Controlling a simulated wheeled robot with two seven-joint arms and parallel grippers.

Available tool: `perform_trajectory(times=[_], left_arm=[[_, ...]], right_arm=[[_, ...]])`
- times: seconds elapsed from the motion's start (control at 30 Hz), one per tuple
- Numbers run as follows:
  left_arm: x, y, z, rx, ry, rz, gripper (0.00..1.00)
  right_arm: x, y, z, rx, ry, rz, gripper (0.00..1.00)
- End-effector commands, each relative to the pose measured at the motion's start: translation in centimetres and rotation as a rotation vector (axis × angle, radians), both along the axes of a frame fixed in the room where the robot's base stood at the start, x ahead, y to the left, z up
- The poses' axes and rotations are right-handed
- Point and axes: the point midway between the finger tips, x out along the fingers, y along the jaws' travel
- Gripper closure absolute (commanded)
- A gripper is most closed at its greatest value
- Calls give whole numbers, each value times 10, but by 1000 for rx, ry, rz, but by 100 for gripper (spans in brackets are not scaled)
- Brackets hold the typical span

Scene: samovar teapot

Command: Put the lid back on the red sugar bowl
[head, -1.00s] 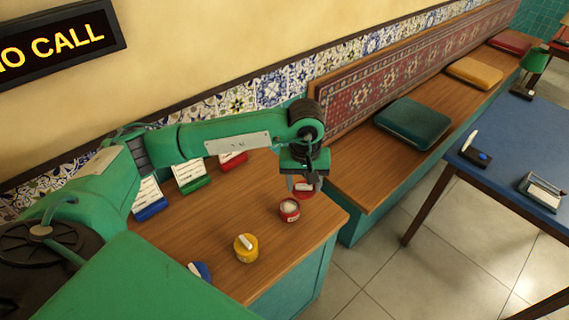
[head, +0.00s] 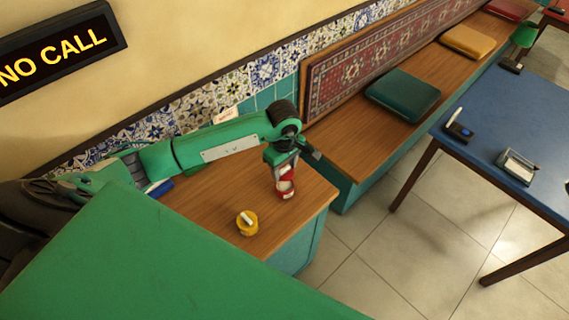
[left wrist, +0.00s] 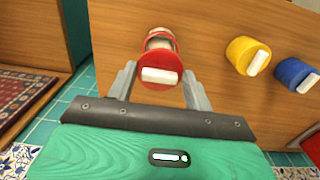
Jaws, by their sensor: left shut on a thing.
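The red sugar bowl (head: 287,191) stands on the wooden counter near its right edge, its pale contents showing. My left gripper (head: 284,166) is above it, shut on the red lid (left wrist: 150,83), which has a white bar handle. In the left wrist view, the lid lies between the fingertips (left wrist: 160,76) and covers part of the red bowl (left wrist: 160,36). Part of the bowl's opening shows past the lid, so the lid is off-centre and looks tilted to the rim. I cannot tell whether lid and bowl touch. My right gripper is not in view.
A yellow bowl (head: 247,223) with a white-handled lid stands close by on the counter (head: 222,200). A blue one (left wrist: 292,70) shows beyond it in the left wrist view. A bench with cushions (head: 403,95) and a blue table (head: 520,130) are to the right.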

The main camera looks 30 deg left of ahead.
Motion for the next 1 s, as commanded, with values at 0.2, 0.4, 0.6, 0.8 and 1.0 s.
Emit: perform_trajectory(times=[0.2, 0.4, 0.6, 0.8, 1.0], left_arm=[[0, -1, -23, -2, 2, -1, 70], [0, 0, -44, 0, -1, -3, 70], [0, 0, -52, 0, 0, -2, 70], [0, 0, -51, -1, 0, -2, 70], [0, 0, -51, -1, 0, -2, 70]], right_arm=[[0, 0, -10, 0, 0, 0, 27], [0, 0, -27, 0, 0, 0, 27], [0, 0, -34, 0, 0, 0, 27], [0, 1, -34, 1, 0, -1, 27], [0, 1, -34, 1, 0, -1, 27]])
